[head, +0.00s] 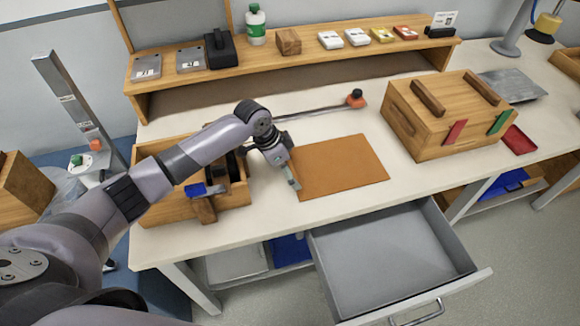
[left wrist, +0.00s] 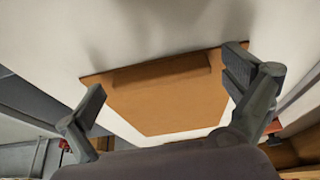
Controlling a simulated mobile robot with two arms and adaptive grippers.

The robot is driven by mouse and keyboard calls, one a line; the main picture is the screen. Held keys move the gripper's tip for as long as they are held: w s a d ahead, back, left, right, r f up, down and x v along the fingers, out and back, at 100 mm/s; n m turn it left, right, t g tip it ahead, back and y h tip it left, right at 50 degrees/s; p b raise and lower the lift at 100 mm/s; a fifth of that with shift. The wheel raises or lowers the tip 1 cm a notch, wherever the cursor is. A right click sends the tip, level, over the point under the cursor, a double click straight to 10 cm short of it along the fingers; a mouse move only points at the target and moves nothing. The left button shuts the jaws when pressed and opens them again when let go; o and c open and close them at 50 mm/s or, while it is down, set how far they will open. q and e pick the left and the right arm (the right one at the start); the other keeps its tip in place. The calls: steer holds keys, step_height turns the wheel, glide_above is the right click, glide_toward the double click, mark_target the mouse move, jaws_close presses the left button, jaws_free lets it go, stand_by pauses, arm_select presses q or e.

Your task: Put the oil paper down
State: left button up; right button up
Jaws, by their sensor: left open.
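The oil paper (head: 345,168) is a flat orange-brown sheet lying on the white tabletop. It also shows in the left wrist view (left wrist: 165,105), between and beyond the two fingers. My left gripper (head: 294,185) is at the left edge of the sheet in the head view. In the left wrist view the fingers of my left gripper (left wrist: 170,92) are spread wide with nothing held between them. Whether a fingertip touches the sheet I cannot tell. My right gripper is not in view.
A wooden box (head: 205,213) with tools stands left of the sheet. A larger lidded wooden box (head: 440,135) stands right. A grey drawer (head: 395,262) is pulled open below the front edge. A shelf (head: 290,57) with small items runs along the back.

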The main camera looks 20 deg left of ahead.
arm_select(q)
steer(key=v, duration=1.2)
steer(key=shift+r+b, duration=0.15)
steer(key=shift+b, duration=0.3)
